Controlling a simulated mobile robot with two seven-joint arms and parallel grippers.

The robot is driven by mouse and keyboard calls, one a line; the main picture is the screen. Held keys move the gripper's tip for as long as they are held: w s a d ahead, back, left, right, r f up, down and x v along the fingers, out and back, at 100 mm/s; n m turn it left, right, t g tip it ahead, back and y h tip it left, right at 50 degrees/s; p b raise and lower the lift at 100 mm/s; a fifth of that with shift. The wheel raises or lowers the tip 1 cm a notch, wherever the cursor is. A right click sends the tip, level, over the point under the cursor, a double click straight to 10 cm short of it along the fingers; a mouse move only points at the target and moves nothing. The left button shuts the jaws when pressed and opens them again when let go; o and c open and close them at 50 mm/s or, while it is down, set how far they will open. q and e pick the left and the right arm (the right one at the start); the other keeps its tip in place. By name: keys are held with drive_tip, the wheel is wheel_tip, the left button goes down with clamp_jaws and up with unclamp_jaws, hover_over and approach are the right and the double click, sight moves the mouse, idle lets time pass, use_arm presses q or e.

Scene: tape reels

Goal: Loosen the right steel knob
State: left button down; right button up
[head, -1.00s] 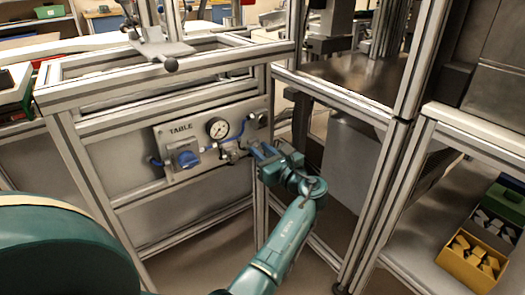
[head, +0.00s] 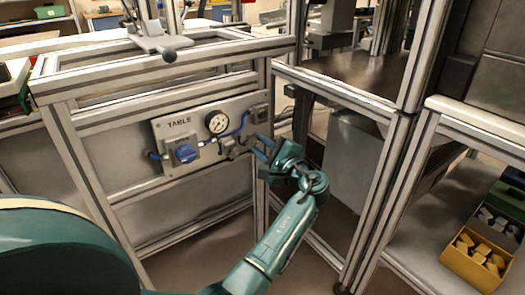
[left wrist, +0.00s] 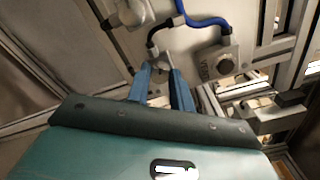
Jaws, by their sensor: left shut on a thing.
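A grey panel (head: 165,132) marked TABLE is fixed to the aluminium frame. It carries a blue knob (head: 185,153), a round gauge (head: 217,123) and steel fittings (head: 230,147) joined by blue hose. My left gripper (head: 257,145) is at the panel's lower right, its blue fingers pointing toward the panel. In the left wrist view, the fingers (left wrist: 161,72) close around a small grey steel knob (left wrist: 161,61) below the black hose end. The fingers hide most of this knob. My right gripper is not in view.
A square steel block (left wrist: 222,61) with a round face sits right of the fingers. Frame posts (head: 262,200) stand close beside my left arm. A yellow bin (head: 474,262) and a green bin (head: 508,205) stand on the right shelf.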

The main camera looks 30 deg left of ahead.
use_arm(q)
drive_tip(key=shift+n+b, duration=0.8)
drive_tip(key=shift+n, duration=0.9)
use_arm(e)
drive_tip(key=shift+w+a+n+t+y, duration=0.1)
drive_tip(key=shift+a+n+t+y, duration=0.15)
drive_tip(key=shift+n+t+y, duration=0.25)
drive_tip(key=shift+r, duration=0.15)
use_arm(q)
drive_tip(key=c, duration=1.2)
unclamp_jaws()
drive_tip(key=shift+c, duration=0.2)
